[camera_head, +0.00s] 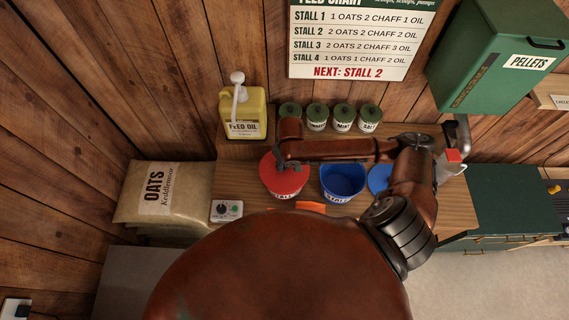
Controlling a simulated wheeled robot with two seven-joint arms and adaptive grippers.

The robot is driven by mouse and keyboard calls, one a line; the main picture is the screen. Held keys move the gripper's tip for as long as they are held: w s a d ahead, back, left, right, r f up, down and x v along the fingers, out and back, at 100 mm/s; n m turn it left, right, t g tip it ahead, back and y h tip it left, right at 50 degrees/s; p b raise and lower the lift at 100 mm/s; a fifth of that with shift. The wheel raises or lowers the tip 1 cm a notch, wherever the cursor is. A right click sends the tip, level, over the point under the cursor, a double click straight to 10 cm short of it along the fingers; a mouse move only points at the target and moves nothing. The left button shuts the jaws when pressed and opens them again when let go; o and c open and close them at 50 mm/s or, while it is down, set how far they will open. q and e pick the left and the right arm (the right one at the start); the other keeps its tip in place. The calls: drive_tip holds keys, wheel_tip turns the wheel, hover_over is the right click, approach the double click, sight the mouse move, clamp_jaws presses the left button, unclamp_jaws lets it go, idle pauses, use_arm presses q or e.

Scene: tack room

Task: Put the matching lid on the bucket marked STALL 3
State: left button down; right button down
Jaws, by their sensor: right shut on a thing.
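A red bucket (286,196) stands on the wooden bench; its label reads STALL, and I cannot read the number. A red lid (287,182) appears over its top; I cannot tell whether it is fully seated. My right gripper (281,163) is at the lid's far left edge, shut on it; the fingertips are small and partly hidden by the arm. An open blue bucket (342,190), also marked STALL with an unclear number, stands to the right. A blue lid (378,179) lies right of it, partly hidden by my right arm. My left gripper does not show.
An orange item (311,206) is partly hidden at the front. A scale (226,211) is at the left.

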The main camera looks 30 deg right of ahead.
sight(286, 167)
drive_tip(key=shift+f, duration=0.6)
drive_tip(key=c, duration=1.9)
unclamp_jaws()
drive_tip(key=shift+r, duration=0.1)
drive_tip(key=r+p, duration=0.2)
drive_tip(key=p, duration=0.1)
drive_tip(key=shift+s+r, duration=0.2)
drive_tip(key=shift+r, duration=0.15)
drive_tip(key=shift+s+r+p, duration=0.15)
drive_tip(key=shift+r+p, duration=1)
drive_tip(key=shift+r, duration=0.55)
drive_tip(key=shift+s+d+r, duration=0.1)
drive_tip(key=shift+s+r, duration=0.1)
drive_tip(key=shift+r, duration=1)
drive_tip(key=shift+s+r, duration=0.15)
drive_tip(key=shift+r, duration=1)
